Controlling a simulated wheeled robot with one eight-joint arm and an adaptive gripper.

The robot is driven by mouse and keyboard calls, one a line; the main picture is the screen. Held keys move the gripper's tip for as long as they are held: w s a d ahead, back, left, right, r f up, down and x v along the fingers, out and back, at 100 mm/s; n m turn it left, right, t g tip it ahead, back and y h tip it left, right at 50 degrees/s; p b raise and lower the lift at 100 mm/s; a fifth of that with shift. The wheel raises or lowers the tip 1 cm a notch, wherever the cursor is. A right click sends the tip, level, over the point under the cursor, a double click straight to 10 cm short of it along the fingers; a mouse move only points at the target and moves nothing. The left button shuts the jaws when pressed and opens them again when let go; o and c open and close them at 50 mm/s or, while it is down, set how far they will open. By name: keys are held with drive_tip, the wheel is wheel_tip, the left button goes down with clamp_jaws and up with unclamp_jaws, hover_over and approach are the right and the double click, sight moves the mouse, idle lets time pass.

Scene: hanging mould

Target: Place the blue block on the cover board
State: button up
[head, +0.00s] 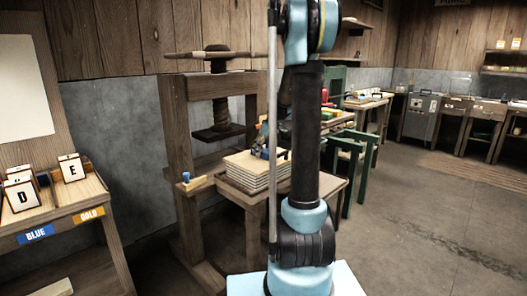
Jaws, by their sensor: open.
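A small blue block (197,183) lies on the low wooden beam at the left of the press, beside a small tan wooden piece (186,177). The pale cover board (247,161) is the top of a stack of boards on the press table. My gripper (263,151) shows small and dark just above the stack, partly hidden behind my own arm. It is open, and I see nothing held in it. The block is apart from it, to the left and lower. The right part of the board is hidden by my arm.
The wooden screw press (180,150) stands around the back of the stack, its dark plate (220,132) raised. A tilted rack (60,225) with lettered blocks is at the left. A green stand (350,150) is at the right. The floor (420,220) at the right is clear.

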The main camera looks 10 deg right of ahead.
drive_tip(key=v, duration=1.2)
drive_tip(key=s+a+f+m+h, duration=0.1)
drive_tip(key=s+a+f+m, duration=0.15)
drive_tip(key=s, duration=0.85)
drive_tip(key=s+a+f+m, duration=0.1)
drive_tip(key=s+f, duration=0.2)
drive_tip(key=s, duration=0.9)
drive_tip(key=s+f+m+g+h, duration=0.1)
drive_tip(key=s+f+m, duration=0.2)
drive_tip(key=s+f, duration=1)
drive_tip(key=s, duration=0.4)
drive_tip(key=shift+d+h, duration=0.3)
drive_tip(key=shift+d, duration=0.05)
drive_tip(key=shift+d+m, duration=0.1)
drive_tip(key=shift+m, duration=0.15)
